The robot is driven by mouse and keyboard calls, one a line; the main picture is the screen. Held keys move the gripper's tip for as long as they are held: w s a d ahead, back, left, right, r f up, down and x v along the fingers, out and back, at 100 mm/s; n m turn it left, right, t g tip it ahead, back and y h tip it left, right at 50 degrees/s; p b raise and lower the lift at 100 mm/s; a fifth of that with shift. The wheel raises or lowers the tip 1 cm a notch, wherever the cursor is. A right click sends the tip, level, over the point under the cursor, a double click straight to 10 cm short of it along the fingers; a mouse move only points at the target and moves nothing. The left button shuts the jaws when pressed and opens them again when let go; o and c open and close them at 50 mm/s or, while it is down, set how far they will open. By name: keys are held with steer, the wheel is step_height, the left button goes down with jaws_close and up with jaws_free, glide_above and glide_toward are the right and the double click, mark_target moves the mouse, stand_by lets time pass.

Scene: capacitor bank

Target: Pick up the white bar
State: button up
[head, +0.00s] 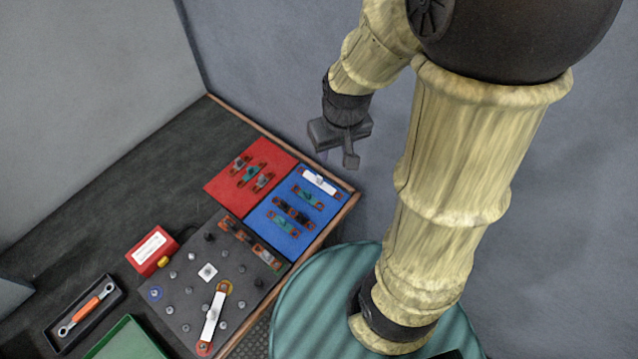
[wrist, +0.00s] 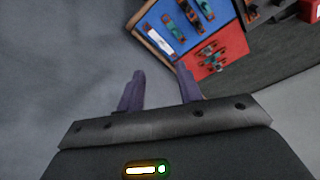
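A white bar (head: 319,181) lies on the blue mat (head: 265,214) near its upper right edge; it also shows in the wrist view (wrist: 159,36). A second white bar (head: 212,316), with orange-red ends, lies on the dark studded board (head: 180,312); I cannot tell which one the task means. My gripper (head: 350,158) is raised in the air above and beyond the blue mat's far right corner, apart from both bars. In the wrist view its two fingers (wrist: 160,88) are spread with nothing between them.
Several small coloured bars lie on the blue mat and the red mat (head: 224,187). A red box (head: 151,249), a black tray with an orange-handled wrench (head: 86,310) and a green tray (head: 128,335) are to the left. A wooden edge (head: 345,210) borders the table; grey walls stand behind.

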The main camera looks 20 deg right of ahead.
steer(key=w+f+n+g+b, duration=0.2)
steer(key=w+f+n+b, duration=0.3)
steer(key=w+f, duration=0.6)
steer(key=shift+w+n, duration=0.35)
steer(key=shift+n, duration=0.15)
glide_toward(319, 177)
steer(key=f, duration=0.5)
steer(key=shift+w+d, duration=0.15)
steer(key=shift+d, duration=0.05)
steer(key=shift+a+f, duration=0.15)
steer(key=shift+f, duration=2.5)
